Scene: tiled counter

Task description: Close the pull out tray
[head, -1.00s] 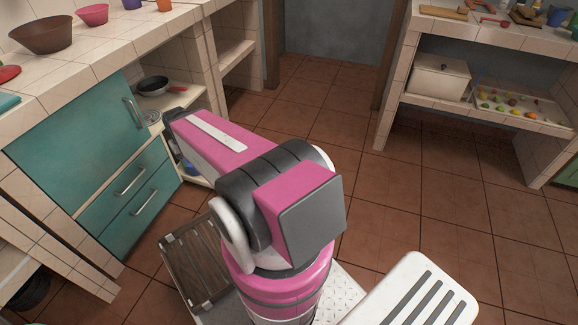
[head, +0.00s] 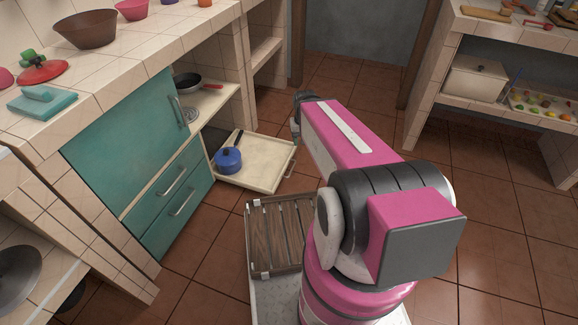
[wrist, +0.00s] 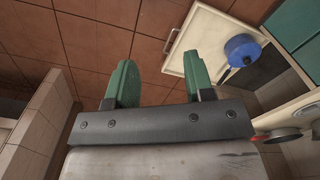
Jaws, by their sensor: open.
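The pull out tray (head: 264,160) is a cream, shallow tray that sticks out low from under the counter, right of the teal cabinet, with a rail handle along its front edge. A blue lidded pot (head: 228,160) with a dark handle stands on it. In the wrist view the tray (wrist: 205,38) and the pot (wrist: 242,50) show at the upper right. My gripper (wrist: 160,85) has two green fingers spread apart with nothing between them. It appears to be above floor level near the tray's front; contact cannot be seen. In the head view my arm mostly hides the gripper.
Teal drawers (head: 175,190) are shut left of the tray. A shelf above it holds a frying pan (head: 190,82). My slatted wooden rack sits on my base. Open tiled floor (head: 350,85) lies beyond; another counter with a white box (head: 475,80) stands right.

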